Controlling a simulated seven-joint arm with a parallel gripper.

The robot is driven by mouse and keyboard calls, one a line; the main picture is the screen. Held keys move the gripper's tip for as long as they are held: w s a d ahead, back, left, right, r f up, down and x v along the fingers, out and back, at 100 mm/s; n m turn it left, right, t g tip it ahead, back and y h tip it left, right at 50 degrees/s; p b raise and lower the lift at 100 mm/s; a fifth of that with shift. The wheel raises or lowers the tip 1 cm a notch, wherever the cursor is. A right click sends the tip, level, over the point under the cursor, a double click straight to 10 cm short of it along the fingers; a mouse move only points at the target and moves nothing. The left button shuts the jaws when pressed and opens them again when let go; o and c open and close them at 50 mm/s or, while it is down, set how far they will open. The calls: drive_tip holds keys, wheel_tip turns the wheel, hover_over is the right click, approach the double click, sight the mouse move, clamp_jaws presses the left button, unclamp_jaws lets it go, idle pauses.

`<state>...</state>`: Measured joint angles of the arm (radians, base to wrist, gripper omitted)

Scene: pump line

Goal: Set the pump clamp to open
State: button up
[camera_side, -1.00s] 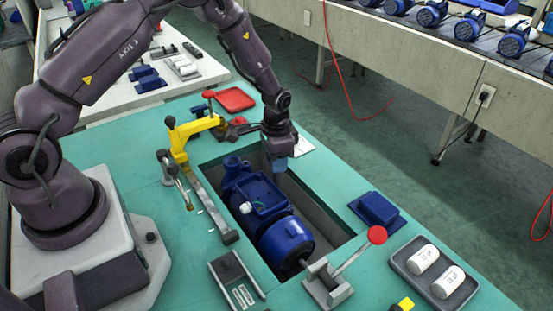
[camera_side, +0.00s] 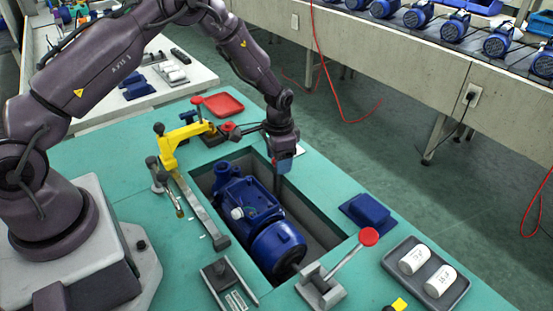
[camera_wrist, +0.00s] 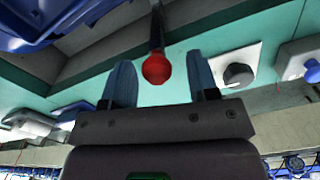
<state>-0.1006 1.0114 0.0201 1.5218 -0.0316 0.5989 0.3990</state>
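A clamp with a red ball on a grey lever (camera_side: 368,237) stands at the near right end of the pit, its lever slanting up to the right. A yellow clamp (camera_side: 167,150) with dark handles stands at the pit's far left. The blue pump (camera_side: 262,215) lies in the pit. My gripper (camera_side: 284,164) is over the pit's far right side, pointing down. In the wrist view its two blue fingers (camera_wrist: 164,85) are apart, with a red ball (camera_wrist: 157,68) on a dark stem in the gap between them. I cannot tell how near the ball is, nor which lever bears it.
A grey tray with white cylinders (camera_side: 388,262) and a dark blue block (camera_side: 369,211) lie right of the pit. A red tray (camera_side: 222,104) is at the bench's far edge. A small dark fixture (camera_side: 222,271) stands at the near left.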

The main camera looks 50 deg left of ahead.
drive_tip(key=shift+s, duration=0.1)
wheel_tip(320, 180, up, 13)
idle(0.6)
drive_tip(key=s+d+r+n+t, duration=0.1)
drive_tip(key=s+d+r+t, duration=0.1)
drive_tip(key=s+r, duration=0.7)
drive_tip(key=s+d+r+n+t, duration=0.2)
drive_tip(key=s+r, duration=0.8)
drive_tip(key=s, duration=0.7)
drive_tip(key=shift+s+d+r+t, duration=0.15)
drive_tip(key=shift+d+r+t, duration=0.15)
drive_tip(key=shift+d+t, duration=0.45)
drive_tip(key=shift+a, duration=0.1)
